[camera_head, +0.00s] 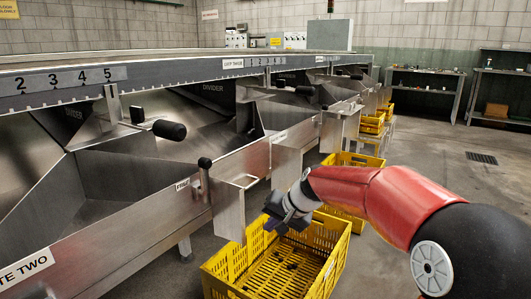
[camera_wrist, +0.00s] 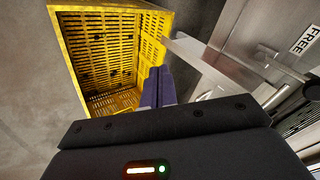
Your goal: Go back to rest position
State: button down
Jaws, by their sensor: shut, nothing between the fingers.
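My gripper (camera_head: 277,222) hangs at the end of my red arm, above the far rim of the nearest yellow crate and beside a metal chute (camera_head: 232,207). In the wrist view its dark fingers (camera_wrist: 158,88) are together, with nothing seen between them. The yellow crate (camera_head: 315,283) stands on the floor and also shows in the wrist view (camera_wrist: 78,62). Some small dark pieces lie on its slatted bottom. I cannot tell whether the gripper touches the crate rim.
The long metal sizer (camera_head: 120,215) with black-knobbed levers (camera_head: 168,130) runs along the left. More yellow crates (camera_head: 371,123) stand under its farther chutes. Shelves (camera_head: 425,85) line the back wall.

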jog(key=s+d+r+h+p, duration=0.2)
jog(key=s+d, duration=0.2)
jog(key=s, duration=0.6)
jog(key=s+d+r+n+h+p, duration=0.1)
jog(key=s+d, duration=0.4)
jog(key=s, duration=0.6)
jog(key=s+d+r+n+h+p, duration=0.1)
jog(key=s+d+r+h+p, duration=0.1)
jog(key=s, duration=0.8)
jog(key=d+r+p, duration=0.1)
jog(key=d, duration=0.1)
jog(key=shift+s+d+r+t+h, duration=0.3)
jog(key=shift+s+d+r+t, duration=0.05)
jog(key=shift+r+t, duration=0.05)
